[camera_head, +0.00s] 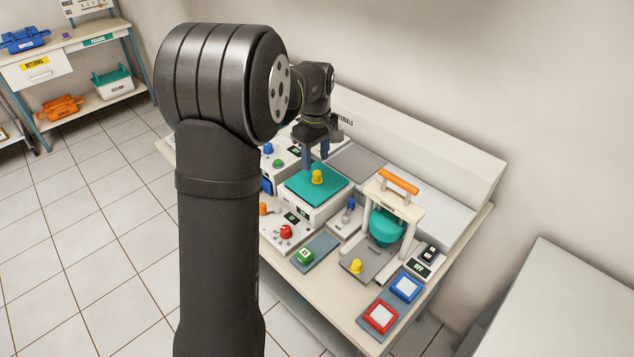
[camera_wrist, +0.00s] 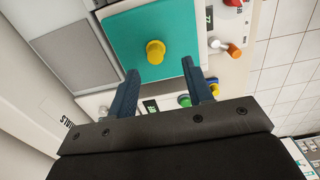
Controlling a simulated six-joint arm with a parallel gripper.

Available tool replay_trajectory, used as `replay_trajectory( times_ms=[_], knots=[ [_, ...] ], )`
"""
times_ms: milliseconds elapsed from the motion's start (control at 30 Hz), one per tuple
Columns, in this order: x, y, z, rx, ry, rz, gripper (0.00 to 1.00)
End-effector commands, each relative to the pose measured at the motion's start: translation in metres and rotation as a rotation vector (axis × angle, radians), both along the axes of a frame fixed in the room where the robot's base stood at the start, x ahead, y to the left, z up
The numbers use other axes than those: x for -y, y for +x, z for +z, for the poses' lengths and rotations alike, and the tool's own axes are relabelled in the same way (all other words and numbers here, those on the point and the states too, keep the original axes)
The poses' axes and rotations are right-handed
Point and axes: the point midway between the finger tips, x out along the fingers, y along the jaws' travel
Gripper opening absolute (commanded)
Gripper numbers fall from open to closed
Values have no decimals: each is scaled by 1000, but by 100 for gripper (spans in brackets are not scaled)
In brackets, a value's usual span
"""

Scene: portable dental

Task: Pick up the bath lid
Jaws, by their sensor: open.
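The bath lid (camera_head: 302,184) is a flat teal square with a yellow knob (camera_head: 317,177) in its middle. It lies on top of a white box-shaped bath (camera_head: 312,210) on the table. In the wrist view the teal lid (camera_wrist: 120,42) fills the upper middle, with its yellow knob (camera_wrist: 155,52) ahead of and between the fingers. My gripper (camera_head: 316,155) is above the lid, close to the knob. In the wrist view its two blue fingers (camera_wrist: 160,75) are spread apart with nothing between them. Whether the fingertips touch the lid cannot be told.
Right of the bath stands a cream frame with an orange handle (camera_head: 398,181) and a teal bowl (camera_head: 386,226). A red knob (camera_head: 286,231) is in front, with blue (camera_head: 405,286) and red (camera_head: 381,316) framed pads at the near right. A grey plate (camera_head: 357,163) lies behind.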

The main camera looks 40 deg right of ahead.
Motion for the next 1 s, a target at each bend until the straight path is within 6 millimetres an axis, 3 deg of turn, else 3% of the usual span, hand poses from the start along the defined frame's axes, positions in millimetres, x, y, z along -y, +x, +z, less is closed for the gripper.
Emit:
replay_trajectory(
  times_ms=[267, 500, 700, 867, 1000],
  knots=[
    [-3, -4, 12, 30, -23, -69, 47],
    [-23, -26, 64, 195, -112, -427, 47],
    [-40, -41, 94, 325, -146, -684, 47],
    [-44, -46, 101, 369, -152, -769, 47],
    [-40, -41, 85, 371, -149, -778, 47]
  ],
)
